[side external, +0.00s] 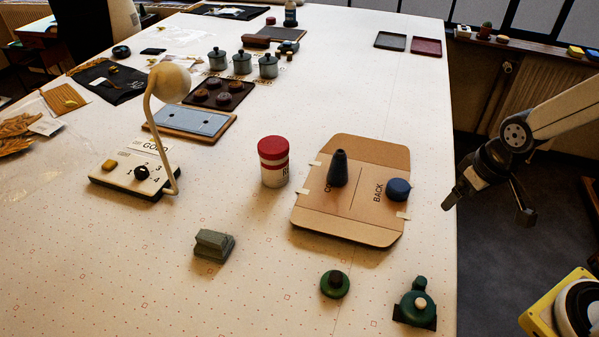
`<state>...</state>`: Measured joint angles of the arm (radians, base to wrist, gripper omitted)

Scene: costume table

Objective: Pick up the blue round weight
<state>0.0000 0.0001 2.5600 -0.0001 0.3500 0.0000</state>
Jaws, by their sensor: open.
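The blue round weight (398,190) sits on the right part of a tan cardboard piece (375,229), by the printed word "BACK". It is a short, dark blue cylinder with a rounded top. A dark cone-shaped object (338,168) stands to its left on the same cardboard. My gripper (487,205) is to the right of the weight, past the table's right edge. Its jaws are spread open and empty, pointing down. A clear gap lies between the gripper and the weight.
A red-lidded white tin (273,162) stands left of the cardboard. A green round object (335,284), a dark green object (416,303) and a grey-green block (213,245) lie nearer the camera. A lamp-like stand (135,173) is at left. The table behind the cardboard is clear.

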